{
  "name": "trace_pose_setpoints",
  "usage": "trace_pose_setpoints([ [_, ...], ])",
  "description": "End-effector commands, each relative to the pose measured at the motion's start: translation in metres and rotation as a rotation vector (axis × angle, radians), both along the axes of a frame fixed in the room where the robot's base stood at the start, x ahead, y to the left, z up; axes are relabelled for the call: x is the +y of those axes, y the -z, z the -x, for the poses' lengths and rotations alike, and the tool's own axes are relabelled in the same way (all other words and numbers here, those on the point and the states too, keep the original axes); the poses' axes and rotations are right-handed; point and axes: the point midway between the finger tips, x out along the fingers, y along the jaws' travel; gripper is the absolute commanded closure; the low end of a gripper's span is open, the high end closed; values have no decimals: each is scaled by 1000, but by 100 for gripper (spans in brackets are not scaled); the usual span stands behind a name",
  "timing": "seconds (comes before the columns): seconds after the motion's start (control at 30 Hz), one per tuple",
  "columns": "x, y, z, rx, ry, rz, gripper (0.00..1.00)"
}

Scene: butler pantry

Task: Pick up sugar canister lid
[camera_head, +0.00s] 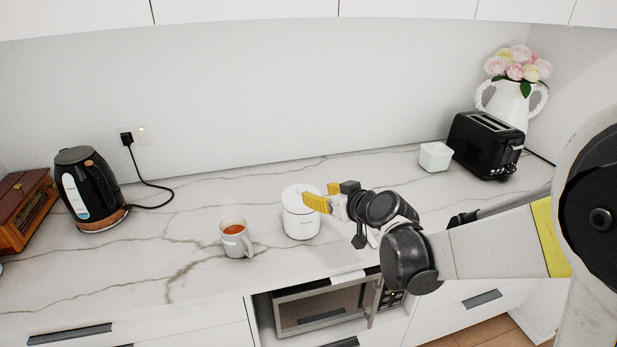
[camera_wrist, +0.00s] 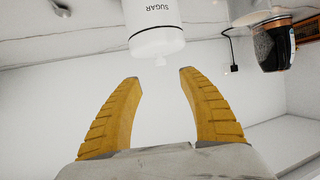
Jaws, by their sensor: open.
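The sugar canister (camera_head: 300,224) is white and stands upright on the marble counter. Its white lid (camera_head: 295,196) is on top of it. In the wrist view, which is upside down, the canister (camera_wrist: 154,17) shows the word SUGAR, and the lid (camera_wrist: 157,42) with its small knob points down toward my fingers. My gripper (camera_head: 322,196) is at the canister's upper right in the head view, its yellow fingers overlapping the lid's right edge. In the wrist view my gripper (camera_wrist: 161,78) is open and empty, with the knob just beyond the fingertips, roughly centred in the gap.
A mug of tea (camera_head: 235,239) stands just left of the canister. A black kettle (camera_head: 88,188) and a wooden box (camera_head: 24,208) are at the left. A small white box (camera_head: 435,157), a black toaster (camera_head: 486,146) and a flower vase (camera_head: 509,101) stand at the right.

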Motion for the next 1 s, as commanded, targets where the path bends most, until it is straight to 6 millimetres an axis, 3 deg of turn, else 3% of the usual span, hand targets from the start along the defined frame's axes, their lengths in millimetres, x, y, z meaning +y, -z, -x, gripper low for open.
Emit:
trace_pose_setpoints([
  [0.3,23,20,-38,-10,-5,-2,51],
  [0.57,32,27,-52,-9,-5,-2,51],
  [0.83,52,45,-83,-9,-4,-2,51],
  [1.0,55,45,-87,-9,-3,-2,51],
])
